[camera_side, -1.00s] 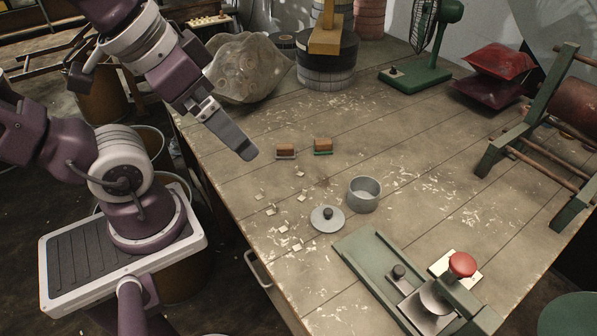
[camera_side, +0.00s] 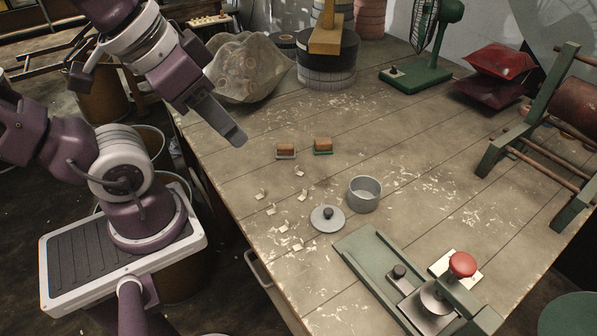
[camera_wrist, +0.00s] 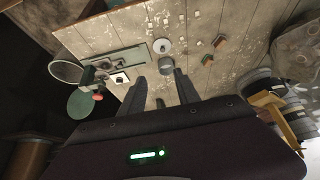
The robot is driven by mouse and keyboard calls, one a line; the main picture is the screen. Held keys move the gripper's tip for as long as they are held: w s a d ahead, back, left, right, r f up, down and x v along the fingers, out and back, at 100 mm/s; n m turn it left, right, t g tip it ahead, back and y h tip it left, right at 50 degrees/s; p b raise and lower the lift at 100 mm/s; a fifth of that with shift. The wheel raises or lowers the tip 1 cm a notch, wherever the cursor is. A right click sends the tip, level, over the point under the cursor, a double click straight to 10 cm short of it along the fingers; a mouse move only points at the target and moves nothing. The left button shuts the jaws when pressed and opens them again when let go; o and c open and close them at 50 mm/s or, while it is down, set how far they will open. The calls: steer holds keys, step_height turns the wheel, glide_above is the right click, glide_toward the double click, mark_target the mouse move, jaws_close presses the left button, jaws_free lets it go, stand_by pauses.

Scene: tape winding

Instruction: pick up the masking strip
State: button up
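Several small pale pieces (camera_side: 285,229), which look like short strips, lie scattered on the wooden table left of the round metal lid (camera_side: 327,218). They also show as pale specks (camera_wrist: 166,20) at the top of the wrist view. I cannot tell which one is the masking strip. My gripper (camera_side: 238,138) is in the air above the table's left part, up and left of the pieces. In the wrist view its two fingers (camera_wrist: 160,80) are apart with nothing between them. In the side view the fingers overlap.
A metal pot (camera_side: 364,195) stands beside the lid. Two brown blocks (camera_side: 286,149) (camera_side: 323,145) sit behind the pieces. A green fixture with a red knob (camera_side: 462,264) is at the front right. A green fan (camera_side: 428,60) and a translucent bag (camera_side: 248,68) stand at the back.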

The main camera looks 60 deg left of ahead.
steer(key=n+g, duration=0.6)
steer(key=n, duration=1.6)
glide_above(297, 167)
step_height(297, 167, down, 27)
steer(key=shift+s+r, duration=0.1)
steer(key=shift+r, duration=0.1)
steer(key=shift+n, duration=0.3)
step_height(297, 167, down, 8)
steer(key=shift+r, duration=0.25)
jaws_close()
